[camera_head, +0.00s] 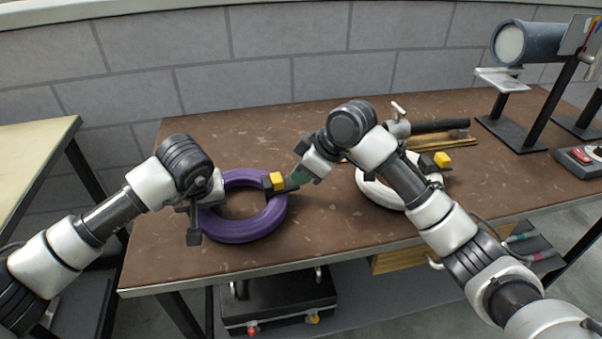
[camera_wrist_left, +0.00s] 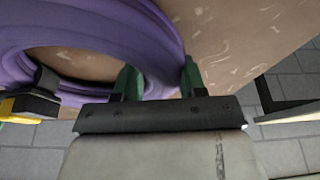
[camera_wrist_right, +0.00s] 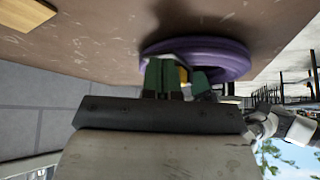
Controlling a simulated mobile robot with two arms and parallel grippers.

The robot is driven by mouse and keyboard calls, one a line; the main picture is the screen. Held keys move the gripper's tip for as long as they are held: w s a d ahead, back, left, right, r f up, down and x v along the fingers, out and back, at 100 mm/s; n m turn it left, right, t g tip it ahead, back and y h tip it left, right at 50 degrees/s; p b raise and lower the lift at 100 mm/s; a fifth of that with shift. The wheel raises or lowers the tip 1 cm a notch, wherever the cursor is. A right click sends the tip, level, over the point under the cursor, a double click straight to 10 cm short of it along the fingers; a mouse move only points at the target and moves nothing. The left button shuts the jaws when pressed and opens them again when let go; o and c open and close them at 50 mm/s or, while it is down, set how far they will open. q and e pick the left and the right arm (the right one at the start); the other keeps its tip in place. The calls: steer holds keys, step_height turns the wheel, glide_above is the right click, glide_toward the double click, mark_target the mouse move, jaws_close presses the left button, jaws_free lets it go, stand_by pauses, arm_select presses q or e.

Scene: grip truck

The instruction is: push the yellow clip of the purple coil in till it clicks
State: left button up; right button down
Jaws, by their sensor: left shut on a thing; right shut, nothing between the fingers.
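The purple coil (camera_head: 243,229) lies flat on the brown table, and it also shows in the left wrist view (camera_wrist_left: 95,30). Its yellow clip (camera_head: 273,181) sits on a dark block at the coil's right side. My left gripper (camera_head: 203,205) is shut on the left part of the coil's ring; its green fingers (camera_wrist_left: 155,82) straddle the purple tube. My right gripper (camera_head: 296,178) is shut with nothing between its fingers. Its tips are right beside the yellow clip; whether they touch it I cannot tell. In the right wrist view the fingers (camera_wrist_right: 172,77) hide most of the clip.
A white coil (camera_head: 379,190) with its own yellow clip (camera_head: 442,160) lies to the right, partly behind my right arm. A dark-handled tool (camera_head: 440,126) lies behind it. A blue-grey cylinder on a stand (camera_head: 530,43) is at the back right. The table's front middle is clear.

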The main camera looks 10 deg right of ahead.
steer(key=shift+w+d+r, duration=0.1)
steer(key=shift+d+r, duration=0.4)
steer(key=shift+d, duration=0.25)
steer(key=shift+d+r, duration=0.5)
steer(key=shift+d, duration=0.2)
step_height(320, 180, up, 7)
arm_select(q)
steer(key=o, duration=1.2)
steer(key=shift+f, duration=0.1)
arm_select(e)
steer(key=shift+f, duration=0.1)
arm_select(q)
steer(key=shift+o, duration=0.4)
steer(key=shift+r, duration=0.2)
steer(key=shift+p+v, duration=1.45)
steer(key=shift+v, duration=1.05)
arm_select(e)
steer(key=shift+r, duration=1.5)
arm_select(q)
steer(key=w+p+v, duration=0.1)
steer(key=p+v, duration=0.3)
steer(key=v, duration=0.4)
steer(key=shift+r, duration=0.5)
arm_select(e)
steer(key=shift+r, duration=2.2)
